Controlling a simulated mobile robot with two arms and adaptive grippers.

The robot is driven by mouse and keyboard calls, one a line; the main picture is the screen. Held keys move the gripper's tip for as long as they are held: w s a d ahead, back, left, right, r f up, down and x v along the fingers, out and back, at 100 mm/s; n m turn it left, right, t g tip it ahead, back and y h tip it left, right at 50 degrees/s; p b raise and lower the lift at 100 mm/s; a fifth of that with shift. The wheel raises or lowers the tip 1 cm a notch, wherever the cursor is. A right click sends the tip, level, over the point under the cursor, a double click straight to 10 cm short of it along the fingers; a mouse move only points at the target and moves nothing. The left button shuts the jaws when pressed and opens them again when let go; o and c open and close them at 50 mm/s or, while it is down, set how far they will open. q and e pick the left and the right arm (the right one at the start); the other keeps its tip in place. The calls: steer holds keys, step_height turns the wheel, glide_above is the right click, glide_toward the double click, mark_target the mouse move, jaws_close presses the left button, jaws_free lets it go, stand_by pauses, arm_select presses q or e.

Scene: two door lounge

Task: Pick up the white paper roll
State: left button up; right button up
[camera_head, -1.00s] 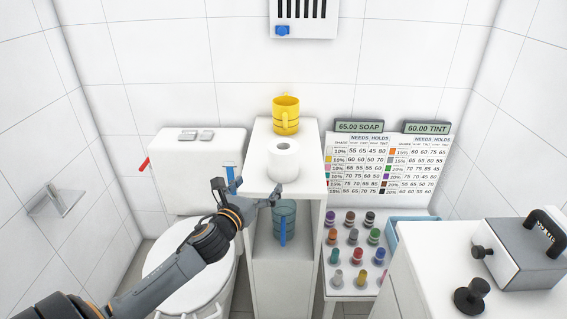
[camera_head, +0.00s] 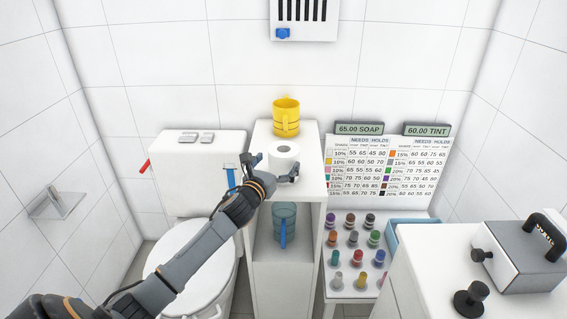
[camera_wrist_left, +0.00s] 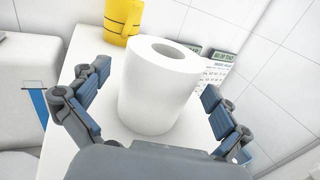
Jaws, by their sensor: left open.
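The white paper roll (camera_head: 283,155) stands upright on top of a narrow white cabinet (camera_head: 258,146). In the left wrist view the paper roll (camera_wrist_left: 158,90) stands between the two fingers of my left gripper (camera_wrist_left: 155,100). The fingers are spread on either side of it, with a visible gap on each side. In the head view my left gripper (camera_head: 273,168) reaches in from the front left, at the near side of the roll, and hides part of its lower edge. My right gripper is not in view.
A yellow mug (camera_head: 286,118) stands behind the roll on the cabinet. A blue translucent cup (camera_head: 284,222) is on the shelf below. A toilet (camera_head: 190,265) is at left. Several coloured bottles (camera_head: 352,240) stand on a rack at right, near a white counter (camera_head: 425,250).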

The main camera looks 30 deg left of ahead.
arm_select(q)
steer(key=shift+w+a+f, duration=0.1)
steer(key=shift+w+a, duration=0.05)
steer(key=shift+w, duration=1.65)
steer(key=shift+c, duration=0.4)
steer(key=c, duration=1)
steer(key=shift+c, duration=0.2)
steer(key=shift+r, duration=0.2)
